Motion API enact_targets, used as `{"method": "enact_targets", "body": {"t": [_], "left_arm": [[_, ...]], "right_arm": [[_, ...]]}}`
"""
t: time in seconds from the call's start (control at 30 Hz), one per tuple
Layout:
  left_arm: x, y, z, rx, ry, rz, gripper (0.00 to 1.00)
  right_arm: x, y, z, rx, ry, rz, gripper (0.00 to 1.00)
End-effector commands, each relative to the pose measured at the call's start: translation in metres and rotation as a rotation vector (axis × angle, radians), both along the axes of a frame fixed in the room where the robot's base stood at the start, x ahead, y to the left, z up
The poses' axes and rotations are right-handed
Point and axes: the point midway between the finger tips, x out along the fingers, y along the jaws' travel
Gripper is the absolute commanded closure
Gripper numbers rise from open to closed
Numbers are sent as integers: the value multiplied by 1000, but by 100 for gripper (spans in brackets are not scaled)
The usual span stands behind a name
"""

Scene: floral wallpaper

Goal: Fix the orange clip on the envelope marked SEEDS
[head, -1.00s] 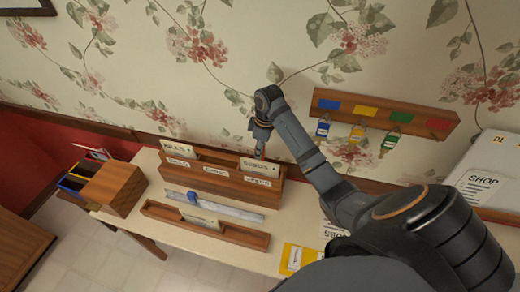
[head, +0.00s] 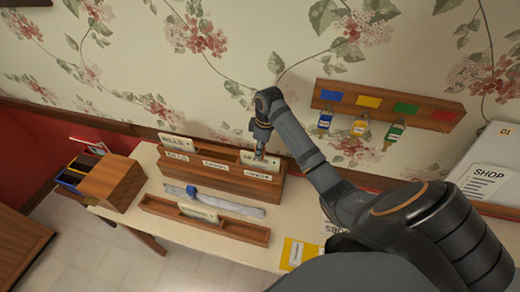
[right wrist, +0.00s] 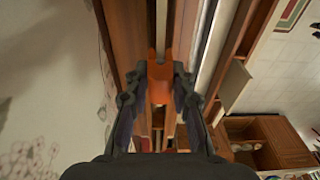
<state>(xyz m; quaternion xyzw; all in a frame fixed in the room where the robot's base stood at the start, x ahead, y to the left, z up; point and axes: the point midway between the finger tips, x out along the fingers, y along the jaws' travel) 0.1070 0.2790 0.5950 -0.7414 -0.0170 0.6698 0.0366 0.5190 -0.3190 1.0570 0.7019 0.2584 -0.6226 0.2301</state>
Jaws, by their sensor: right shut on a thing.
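My right gripper (head: 261,152) points down at the right end of the long wooden rack (head: 220,183) against the wall. In the right wrist view it is shut on the orange clip (right wrist: 160,88), whose two prongs point away from me. A thin pale edge lines up with the gap between the prongs; whether the clip grips it I cannot tell. In the head view an envelope (head: 250,161) stands in the rack below the fingers, partly hidden by them; its lettering is too small to read surely. Another envelope (head: 172,141) stands at the rack's left. My left gripper is out of view.
A lower wooden tray (head: 243,230) holds a pale card (head: 200,213). A pale strip with a blue slider (head: 192,191) lies between tray and rack. A wooden box (head: 112,183) stands left. A key rail (head: 388,105) hangs on the wall; a SHOP binder (head: 490,175) stands right.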

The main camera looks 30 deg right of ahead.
Motion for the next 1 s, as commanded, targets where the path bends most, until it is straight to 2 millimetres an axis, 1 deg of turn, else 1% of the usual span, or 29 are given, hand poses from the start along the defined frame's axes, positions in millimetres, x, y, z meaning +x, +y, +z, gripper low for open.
{"method": "enact_targets", "body": {"t": [0.63,1.0], "left_arm": [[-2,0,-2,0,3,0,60],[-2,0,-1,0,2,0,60]], "right_arm": [[0,0,-7,0,0,0,94],[0,0,-7,0,0,0,94]]}}
